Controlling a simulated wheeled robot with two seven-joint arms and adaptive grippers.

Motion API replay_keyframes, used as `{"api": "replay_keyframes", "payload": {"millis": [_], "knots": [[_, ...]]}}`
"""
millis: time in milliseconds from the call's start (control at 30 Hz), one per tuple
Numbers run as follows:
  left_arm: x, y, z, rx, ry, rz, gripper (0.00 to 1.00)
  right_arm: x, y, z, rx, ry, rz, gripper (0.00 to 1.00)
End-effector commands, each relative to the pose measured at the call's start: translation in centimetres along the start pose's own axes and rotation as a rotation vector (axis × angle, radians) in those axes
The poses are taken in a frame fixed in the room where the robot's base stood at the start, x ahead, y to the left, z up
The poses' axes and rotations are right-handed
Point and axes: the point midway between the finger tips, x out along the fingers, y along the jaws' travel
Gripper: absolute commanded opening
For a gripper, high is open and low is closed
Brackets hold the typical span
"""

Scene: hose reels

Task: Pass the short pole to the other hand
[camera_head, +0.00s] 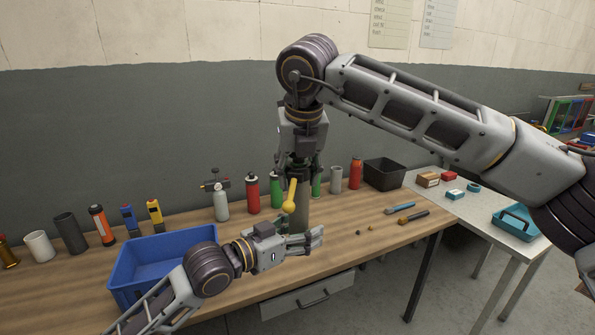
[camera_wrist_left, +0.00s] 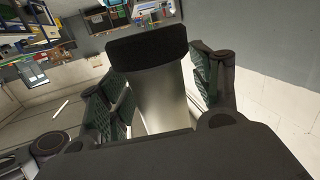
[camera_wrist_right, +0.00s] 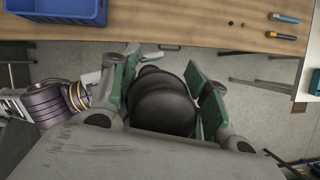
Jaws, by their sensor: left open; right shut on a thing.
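The short pole is a grey cylinder (camera_head: 302,208) that hangs roughly upright over the table. My right gripper (camera_head: 299,172) is shut on its upper part from above. In the right wrist view the pole's dark rounded end (camera_wrist_right: 162,105) sits between the fingers. My left gripper (camera_head: 304,241) is open at the pole's lower part. In the left wrist view the metallic pole with a black end (camera_wrist_left: 148,48) lies between the spread fingers. Whether either left finger touches it I cannot tell. A yellow piece with a rounded end (camera_head: 290,196) shows beside the pole; its attachment is unclear.
A blue bin (camera_head: 160,256) stands on the wooden table left of my left gripper. Several bottles and cylinders line the back, with a black bin (camera_head: 384,174) at their right. A side table (camera_head: 478,215) stands beyond.

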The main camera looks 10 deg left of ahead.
Motion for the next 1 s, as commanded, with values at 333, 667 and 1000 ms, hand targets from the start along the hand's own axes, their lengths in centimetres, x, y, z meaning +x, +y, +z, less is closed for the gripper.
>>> {"api": "replay_keyframes", "payload": {"millis": [333,667,1000], "knots": [[2.1,-1.0,10.8,-0.122,-0.195,-0.009,0.64,-0.1,0.0,0.0,0.000,-0.001,0.001,0.10],[3.0,-4.6,20.9,-0.198,-0.323,-0.092,0.64,-0.1,0.0,0.0,0.000,-0.001,0.001,0.10],[2.2,-6.6,31.7,-0.263,-0.463,-0.164,0.64,-0.1,0.0,0.0,0.000,-0.001,0.001,0.10]]}}
